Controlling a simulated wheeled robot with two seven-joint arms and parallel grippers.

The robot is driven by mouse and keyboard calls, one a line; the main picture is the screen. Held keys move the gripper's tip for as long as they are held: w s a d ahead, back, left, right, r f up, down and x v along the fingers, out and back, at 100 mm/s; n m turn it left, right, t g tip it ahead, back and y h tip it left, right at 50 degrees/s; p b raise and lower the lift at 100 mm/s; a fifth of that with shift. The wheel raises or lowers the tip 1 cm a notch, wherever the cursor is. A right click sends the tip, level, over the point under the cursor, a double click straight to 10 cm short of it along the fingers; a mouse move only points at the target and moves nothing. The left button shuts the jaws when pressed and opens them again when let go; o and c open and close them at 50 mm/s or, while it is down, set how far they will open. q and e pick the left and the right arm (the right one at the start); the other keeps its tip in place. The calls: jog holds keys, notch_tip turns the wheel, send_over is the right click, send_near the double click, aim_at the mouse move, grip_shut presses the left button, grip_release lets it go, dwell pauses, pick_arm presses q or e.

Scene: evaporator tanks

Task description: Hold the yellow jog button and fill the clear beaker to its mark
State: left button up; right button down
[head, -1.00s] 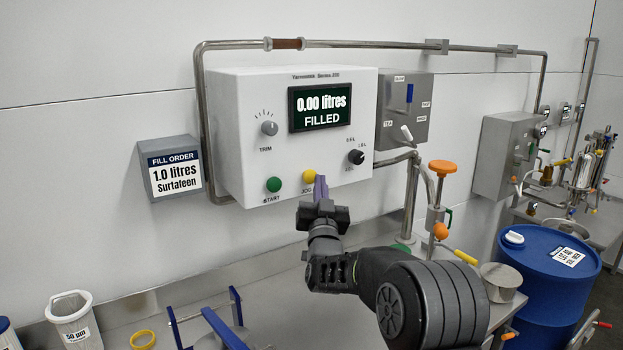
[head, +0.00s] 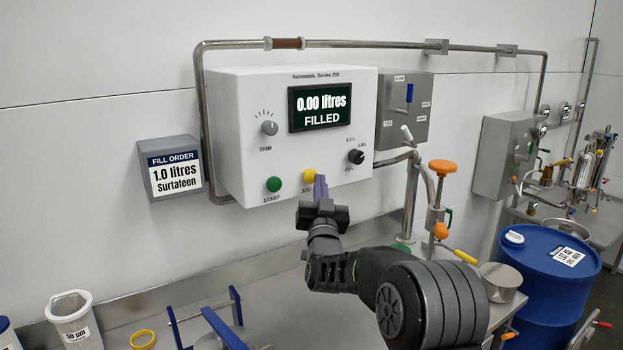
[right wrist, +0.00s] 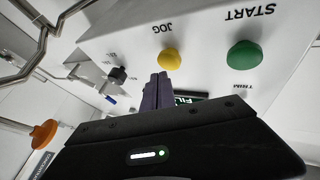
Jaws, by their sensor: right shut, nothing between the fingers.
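The yellow jog button (head: 309,175) is on the lower front of the white control box (head: 240,130), right of the green start button (head: 274,184). The box's display (head: 320,107) reads 0.00 litres FILLED. My right gripper (head: 320,186) is shut and empty, its purple fingertips just right of the jog button in the head view. In the right wrist view the fingertips (right wrist: 157,90) stand beside the yellow button (right wrist: 171,60), and a gap seems to show between them; contact cannot be made out. I cannot make out the clear beaker. My left gripper is out of view.
A fill order sign (head: 172,169) reads 1.0 litres Surfateen. A black selector knob (head: 356,156) and a trim knob (head: 269,128) are on the box. An orange-topped valve (head: 442,167) and a blue drum (head: 545,275) stand to the right. A blue-posted rack (head: 215,325) is below.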

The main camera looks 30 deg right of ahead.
jog(key=shift+w+b, duration=0.35)
jog(key=shift+w, duration=0.05)
jog(key=shift+w, duration=0.55)
dwell(0.6)
jog(key=shift+s+b, duration=0.15)
jog(key=shift+b, duration=0.2)
jog(key=shift+s+b, duration=0.55)
jog(key=shift+s, duration=0.25)
jog(key=shift+s+b, duration=1.25)
jog(key=shift+s, duration=1.25)
